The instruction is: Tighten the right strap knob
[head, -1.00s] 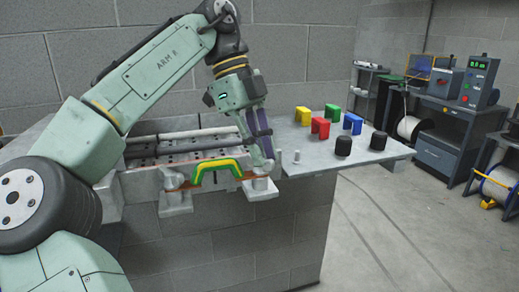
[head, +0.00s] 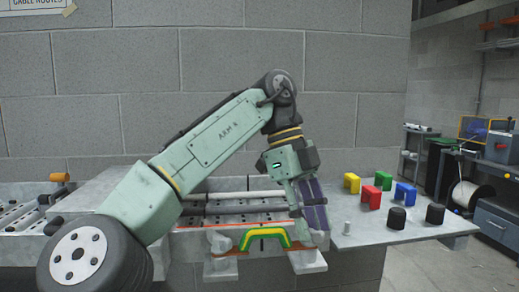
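The green and yellow handle (head: 262,234) arches over the orange strap (head: 246,252) at the front of the bench. A pale grey left strap knob (head: 220,243) stands at the strap's left end. The pale grey right strap knob (head: 319,238) stands at its right end, partly hidden by my gripper. My gripper (head: 308,226) points down at the right knob, its fingertips right at it. One finger overlaps the other in this view, so I cannot tell whether they are closed on the knob.
Red (head: 371,197), blue (head: 405,193), yellow (head: 351,183) and green (head: 383,180) blocks stand on the right tabletop (head: 350,238). Two black knobs (head: 397,218) (head: 435,214) and a small grey peg (head: 347,228) stand nearer. Dark rods (head: 225,207) lie behind the handle.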

